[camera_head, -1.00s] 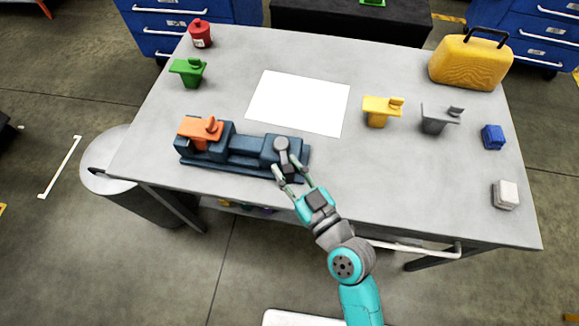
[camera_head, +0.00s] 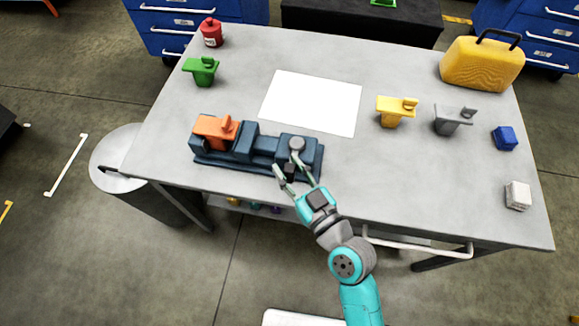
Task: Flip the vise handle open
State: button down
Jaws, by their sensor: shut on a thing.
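The dark blue vise (camera_head: 264,152) lies along the table's front left part. An orange part (camera_head: 214,128) with a rounded tab sits at its left end. The vise handle (camera_head: 297,146) is a grey lever with a round hub on top of the right end block, and it points toward the front. My gripper (camera_head: 293,170) reaches in from the front with its two fingers on either side of the handle's front end. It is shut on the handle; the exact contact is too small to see.
Yellow (camera_head: 391,115), grey (camera_head: 452,122) and green (camera_head: 202,72) parts stand on the table (camera_head: 400,185). A white sheet (camera_head: 312,103) lies mid-table. A red canister (camera_head: 211,35), yellow case (camera_head: 482,65), blue block (camera_head: 505,138) and white block (camera_head: 518,195) stand near the edges.

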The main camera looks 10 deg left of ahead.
jog(key=shift+a, duration=0.1)
jog(key=c, duration=0.9)
grip_release()
jog(key=shift+v, duration=6.05)
jog(key=shift+f, duration=0.1)
